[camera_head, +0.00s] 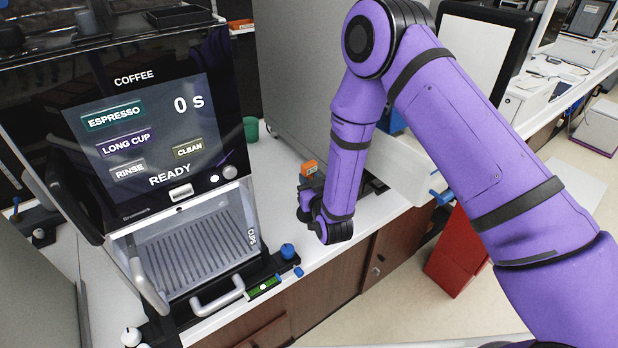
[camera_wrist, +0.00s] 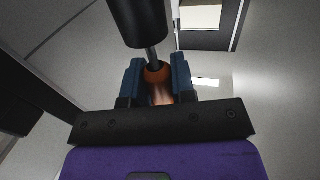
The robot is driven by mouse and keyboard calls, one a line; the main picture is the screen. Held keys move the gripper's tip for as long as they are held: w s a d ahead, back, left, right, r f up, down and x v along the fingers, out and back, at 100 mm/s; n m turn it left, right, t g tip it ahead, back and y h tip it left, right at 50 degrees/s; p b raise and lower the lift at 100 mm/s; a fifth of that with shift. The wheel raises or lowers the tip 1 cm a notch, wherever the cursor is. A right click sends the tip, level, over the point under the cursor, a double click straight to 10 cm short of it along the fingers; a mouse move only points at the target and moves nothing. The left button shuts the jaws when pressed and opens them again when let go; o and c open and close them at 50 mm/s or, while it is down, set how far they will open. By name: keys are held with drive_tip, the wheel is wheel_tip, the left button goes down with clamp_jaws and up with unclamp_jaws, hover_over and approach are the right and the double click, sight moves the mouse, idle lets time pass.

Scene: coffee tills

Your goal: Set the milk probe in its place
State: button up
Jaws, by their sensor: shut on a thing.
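In the wrist view, the two blue fingers of my gripper (camera_wrist: 157,70) are closed on an orange piece, which I take to be part of the milk probe (camera_wrist: 156,75). A thin metal rod runs from it to a black cylinder at the top of that view; I cannot tell whether these belong to the probe. A small orange block (camera_head: 309,168) shows just beside the wrist. The probe's place cannot be made out for sure.
The coffee machine has an open bay with a ribbed tray (camera_head: 195,250) and a front handle (camera_head: 217,301). A blue knob (camera_head: 288,251) stands at the counter's front edge. A green cup (camera_head: 251,130) is behind. A red box (camera_head: 458,262) stands on the floor at right.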

drive_tip(key=shift+f, duration=0.75)
drive_tip(key=o, duration=1)
drive_tip(key=v, duration=1)
drive_tip(key=shift+s+d, duration=0.15)
drive_tip(key=shift+s, duration=0.25)
drive_tip(key=shift+w+r, duration=0.1)
drive_tip(key=shift+r, duration=0.05)
